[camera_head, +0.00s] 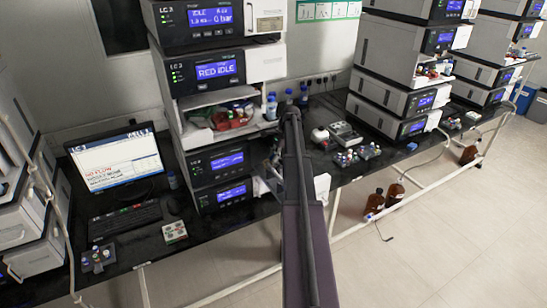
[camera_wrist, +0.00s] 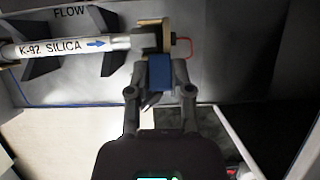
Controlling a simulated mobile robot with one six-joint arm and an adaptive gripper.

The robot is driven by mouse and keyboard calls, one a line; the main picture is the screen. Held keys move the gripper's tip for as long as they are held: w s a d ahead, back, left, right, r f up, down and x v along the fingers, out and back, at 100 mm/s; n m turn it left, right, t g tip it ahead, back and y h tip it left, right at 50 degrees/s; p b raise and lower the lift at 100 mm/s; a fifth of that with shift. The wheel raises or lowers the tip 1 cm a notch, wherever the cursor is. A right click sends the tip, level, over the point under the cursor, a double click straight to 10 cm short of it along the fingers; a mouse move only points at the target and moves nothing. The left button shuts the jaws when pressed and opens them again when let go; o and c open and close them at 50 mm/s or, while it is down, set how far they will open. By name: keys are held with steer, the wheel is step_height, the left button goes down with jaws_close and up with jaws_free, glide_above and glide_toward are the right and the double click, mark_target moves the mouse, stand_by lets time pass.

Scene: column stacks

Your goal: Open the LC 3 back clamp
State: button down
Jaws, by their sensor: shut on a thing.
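In the wrist view, a white column (camera_wrist: 80,47) marked "K-92 SILICA" with a blue arrow lies level in dark brackets (camera_wrist: 40,62). Its right end meets a tan and grey clamp (camera_wrist: 152,38) with a thin red loop (camera_wrist: 184,48) beside it. My gripper (camera_wrist: 160,75) points up at this clamp from below, its two fingers shut on a blue block (camera_wrist: 160,72) at the clamp's lower side. Whether the clamp is open cannot be told. In the head view, the LC 3 stack (camera_head: 205,70) stands left of my arm; my gripper and the column are hidden there.
A monitor (camera_head: 115,160) and keyboard (camera_head: 125,220) sit left on the black bench (camera_head: 250,205). Another instrument stack (camera_head: 395,75) stands right. Small bottles (camera_head: 303,95) are close to my arm. Brown bottles (camera_head: 395,193) stand on the floor. The floor at right front is clear.

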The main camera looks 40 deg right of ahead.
steer(key=shift+s, duration=0.1)
steer(key=c, duration=0.5)
jaws_free()
steer(key=shift+a+r, duration=0.1)
